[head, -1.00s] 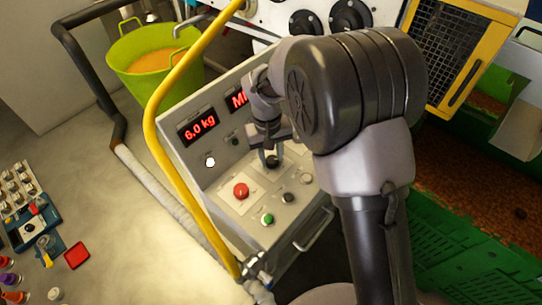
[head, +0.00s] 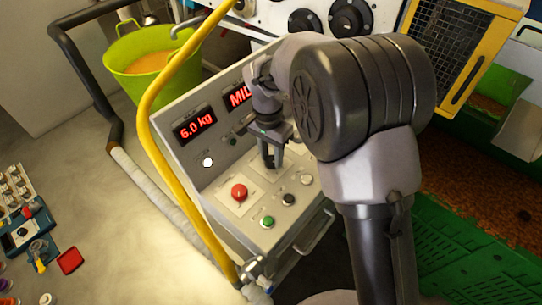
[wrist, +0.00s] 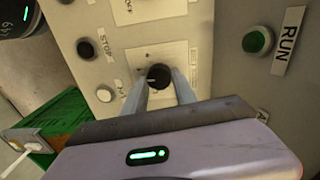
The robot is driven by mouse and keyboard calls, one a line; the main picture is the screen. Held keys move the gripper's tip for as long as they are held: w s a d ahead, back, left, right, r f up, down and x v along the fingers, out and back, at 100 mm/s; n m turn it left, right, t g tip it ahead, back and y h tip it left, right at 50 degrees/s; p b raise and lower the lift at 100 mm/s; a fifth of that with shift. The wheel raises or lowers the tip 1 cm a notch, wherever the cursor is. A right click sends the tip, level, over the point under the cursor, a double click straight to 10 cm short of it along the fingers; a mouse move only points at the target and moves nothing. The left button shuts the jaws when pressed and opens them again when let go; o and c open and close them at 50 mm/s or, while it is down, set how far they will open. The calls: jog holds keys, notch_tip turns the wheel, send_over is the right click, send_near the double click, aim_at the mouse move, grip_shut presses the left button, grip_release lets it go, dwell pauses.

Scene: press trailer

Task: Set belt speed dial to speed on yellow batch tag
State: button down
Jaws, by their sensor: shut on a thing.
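The belt speed dial (wrist: 158,76) is a small black knob on a pale square plate, with a light pointer mark on its left side in the wrist view. My gripper (wrist: 160,82) has its two fingers on either side of the knob, shut on it. In the head view my gripper (head: 272,162) points down onto the control panel (head: 222,172), and the dial is mostly hidden by it. The scale around the dial is too small to read. I cannot make out a yellow batch tag in either view.
A red button (head: 239,192), a green button (head: 267,222) and a black button (head: 288,199) sit close around my gripper. A yellow rail (head: 150,110) curves past the panel's left side. Displays read 6.0 kg (head: 194,124) and a partly hidden "MIL" (head: 238,95).

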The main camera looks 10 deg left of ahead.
aim_at(269, 156)
jog(key=shift+m+b, duration=0.3)
jog(key=shift+m, duration=1.3)
jog(key=c, duration=1)
grip_release()
jog(key=shift+r, duration=0.1)
notch_tip(269, 156, up, 17)
jog(key=p, duration=0.4)
jog(key=shift+w+a+r+p, duration=0.15)
jog(key=shift+w+a+p, duration=0.2)
